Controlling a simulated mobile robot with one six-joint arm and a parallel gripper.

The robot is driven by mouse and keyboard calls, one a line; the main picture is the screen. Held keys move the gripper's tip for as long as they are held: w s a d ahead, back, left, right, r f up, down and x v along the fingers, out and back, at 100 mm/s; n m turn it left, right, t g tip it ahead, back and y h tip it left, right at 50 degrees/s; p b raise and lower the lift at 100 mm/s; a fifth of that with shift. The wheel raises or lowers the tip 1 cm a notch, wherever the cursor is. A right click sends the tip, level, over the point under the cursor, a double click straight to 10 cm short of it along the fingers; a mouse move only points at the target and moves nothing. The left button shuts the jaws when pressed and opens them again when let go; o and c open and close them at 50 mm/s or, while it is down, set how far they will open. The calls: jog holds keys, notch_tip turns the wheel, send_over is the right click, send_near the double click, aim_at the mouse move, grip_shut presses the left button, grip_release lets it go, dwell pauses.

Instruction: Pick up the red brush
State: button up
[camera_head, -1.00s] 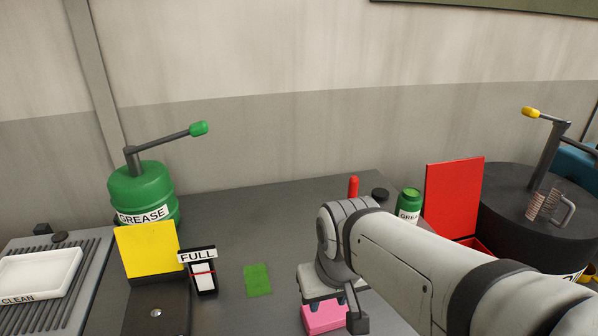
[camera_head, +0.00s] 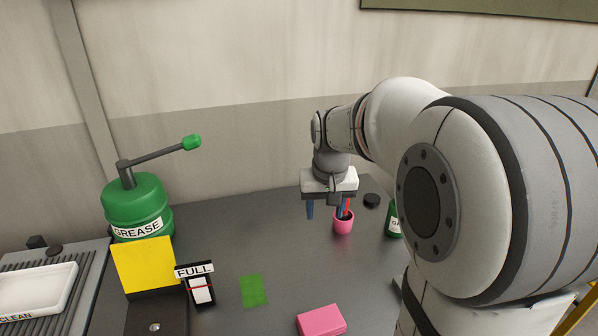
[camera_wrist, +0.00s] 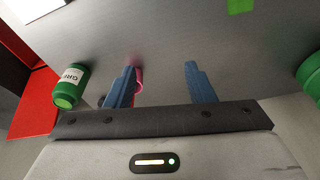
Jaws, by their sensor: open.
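The red brush (camera_head: 347,206) stands in a pink cup (camera_head: 343,225) toward the back of the dark table. Only part of its red handle shows, and its lower end is hidden in the cup. My gripper (camera_head: 325,211) is open and empty, pointing down with its blue fingers apart. Its right finger is in front of or beside the red handle, and I cannot tell if they touch. In the wrist view, the pink cup (camera_wrist: 139,80) is partly behind the left finger of my gripper (camera_wrist: 160,78); the brush is not clear there.
A green grease bottle (camera_head: 394,220) and a black round cap (camera_head: 371,200) stand right of the cup. A pink block (camera_head: 321,320) and a green patch (camera_head: 253,290) are in front. A green grease drum (camera_head: 137,207) stands left. The table between is clear.

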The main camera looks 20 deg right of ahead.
jog(key=w+d+p, duration=0.1)
jog(key=w+d, duration=0.3)
jog(key=w, duration=0.1)
jog(key=w+d+f+m+p, duration=0.1)
jog(key=w+d, duration=0.3)
jog(key=w, duration=0.2)
jog(key=w+d+f+m+p, duration=0.1)
jog(key=w+d+p, duration=0.1)
jog(key=w+d, duration=0.2)
jog(key=shift+w+f+g, duration=0.25)
jog(key=shift+w+g, duration=0.15)
jog(key=shift+w, duration=0.35)
jog(key=shift+w+f, duration=0.1)
jog(key=shift+f, duration=0.2)
jog(key=f, duration=0.2)
jog(key=f+p, duration=0.1)
jog(key=f, duration=0.1)
jog(key=d+f+p, duration=0.1)
jog(key=f, duration=0.2)
jog(key=shift+w, duration=0.4)
jog(key=c, duration=1.1)
